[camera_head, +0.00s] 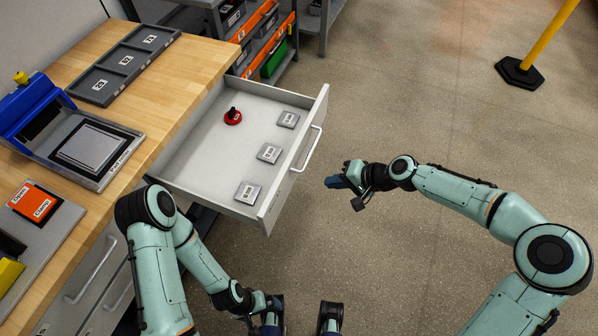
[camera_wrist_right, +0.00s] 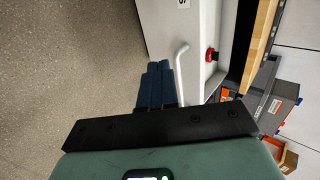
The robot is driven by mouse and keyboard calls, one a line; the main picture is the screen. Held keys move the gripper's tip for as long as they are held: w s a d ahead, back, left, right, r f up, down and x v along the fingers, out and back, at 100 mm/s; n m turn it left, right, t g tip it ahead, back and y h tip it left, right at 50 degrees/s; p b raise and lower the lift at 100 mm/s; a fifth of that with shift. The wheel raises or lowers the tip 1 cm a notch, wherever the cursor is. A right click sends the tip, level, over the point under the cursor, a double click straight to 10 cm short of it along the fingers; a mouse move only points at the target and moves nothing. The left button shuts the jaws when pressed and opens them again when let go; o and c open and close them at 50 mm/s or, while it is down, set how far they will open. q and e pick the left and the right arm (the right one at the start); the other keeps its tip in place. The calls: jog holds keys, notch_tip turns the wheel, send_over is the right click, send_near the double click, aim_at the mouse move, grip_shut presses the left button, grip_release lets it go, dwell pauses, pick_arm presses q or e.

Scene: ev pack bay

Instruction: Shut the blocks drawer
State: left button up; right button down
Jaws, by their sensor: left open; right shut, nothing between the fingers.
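The blocks drawer (camera_head: 205,145) is pulled out from the wooden bench in the head view. Several small items lie inside: three grey labelled blocks (camera_head: 269,153) and a red part with a black knob (camera_head: 233,116). Its front carries a pale bar handle (camera_head: 308,150), which also shows in the right wrist view (camera_wrist_right: 181,65). My right gripper (camera_head: 335,183) is shut and empty, just outside the drawer front near the handle; in the wrist view its dark fingers (camera_wrist_right: 157,85) lie beside the handle, and contact cannot be told. My left gripper (camera_head: 301,318) is open and empty below the drawer.
The bench top (camera_head: 150,95) holds a grey compartment tray (camera_head: 125,62), a blue-lidded fixture (camera_head: 30,105) and orange labelled pieces (camera_head: 36,203). Shut drawers with handles (camera_head: 93,270) sit below. A yellow post (camera_head: 545,45) stands far right. Floor right of the drawer is clear.

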jog(key=b, duration=0.1)
send_near(286, 183)
notch_tip(286, 183, down, 4)
jog(key=a, duration=0.1)
jog(key=w+a, duration=0.1)
jog(key=a, duration=0.1)
jog(key=shift+w+a+f, duration=0.1)
jog(key=shift+a, duration=0.1)
pick_arm(q)
jog(key=shift+f, duration=0.45)
pick_arm(e)
jog(key=shift+w+a, duration=0.15)
jog(key=shift+a, duration=0.2)
